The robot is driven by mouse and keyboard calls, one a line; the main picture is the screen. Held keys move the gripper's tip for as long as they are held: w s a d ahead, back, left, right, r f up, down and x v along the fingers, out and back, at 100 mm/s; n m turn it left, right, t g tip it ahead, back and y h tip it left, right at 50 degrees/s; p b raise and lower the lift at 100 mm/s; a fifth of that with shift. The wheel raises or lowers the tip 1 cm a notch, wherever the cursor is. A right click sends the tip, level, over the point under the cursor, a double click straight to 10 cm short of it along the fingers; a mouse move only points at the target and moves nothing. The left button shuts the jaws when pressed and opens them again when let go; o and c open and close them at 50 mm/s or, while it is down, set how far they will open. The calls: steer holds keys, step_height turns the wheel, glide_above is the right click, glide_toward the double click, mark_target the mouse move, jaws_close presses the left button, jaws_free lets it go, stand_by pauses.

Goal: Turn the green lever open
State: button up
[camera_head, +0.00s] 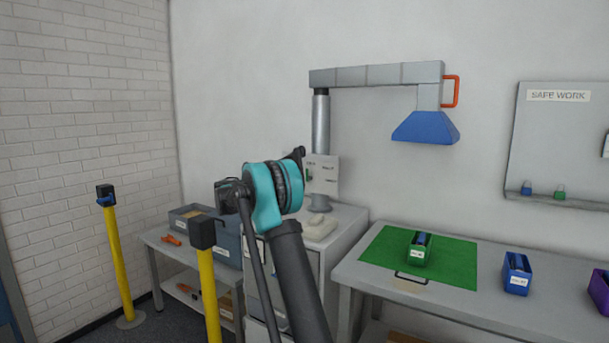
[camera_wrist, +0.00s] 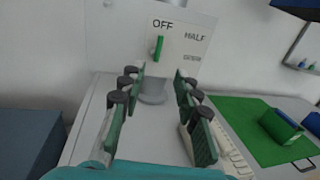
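The green lever (camera_wrist: 157,48) stands nearly upright on a white panel (camera_wrist: 183,64) in the wrist view, just below the word OFF. The words HALF and a smaller, unclear label are to its right. My gripper (camera_wrist: 160,80) is open and empty, its two green-padded fingers spread below and to either side of the lever, not touching it.
A blue hood (camera_head: 425,127) on a grey duct hangs above and right of the panel. A white keyboard-like object (camera_wrist: 226,150) lies on the cabinet. A bench (camera_head: 447,302) with a green mat and a green bin (camera_head: 418,252) is at right. Yellow posts (camera_head: 118,262) stand at left.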

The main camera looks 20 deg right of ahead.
steer(key=x, duration=1.7)
steer(key=shift+d, duration=0.2)
steer(key=shift+c, duration=0.6)
jaws_close()
